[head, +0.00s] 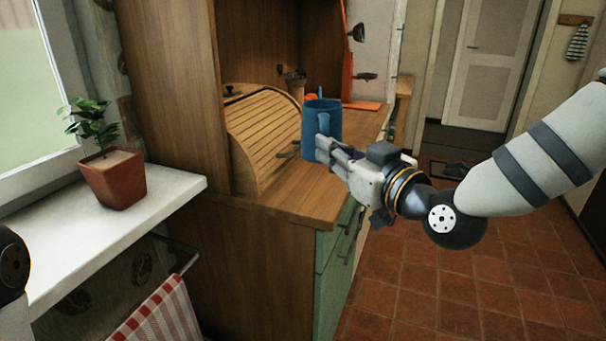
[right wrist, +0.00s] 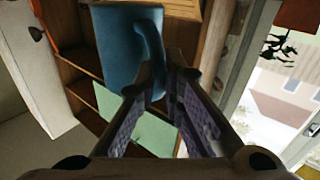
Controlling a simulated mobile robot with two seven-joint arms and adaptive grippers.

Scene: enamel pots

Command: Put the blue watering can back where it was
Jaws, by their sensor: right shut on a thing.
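The blue watering can (head: 321,118) is upright above the wooden counter (head: 318,195), beside the roll-top bread box; I cannot tell whether its base touches the counter. My right gripper (head: 328,150) comes in from the right and is shut on the can. In the right wrist view the blue can (right wrist: 118,48) fills the upper middle, its curved handle (right wrist: 153,50) running down between the fingers of the gripper (right wrist: 158,85). The fingers hide where they meet the handle. My left gripper is out of view.
The roll-top box (head: 262,135) stands left of the can. An orange stand (head: 347,85) is behind it. A potted plant (head: 112,178) sits on the white sill (head: 160,195). A striped towel (head: 160,318) hangs below. The counter's front part is bare.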

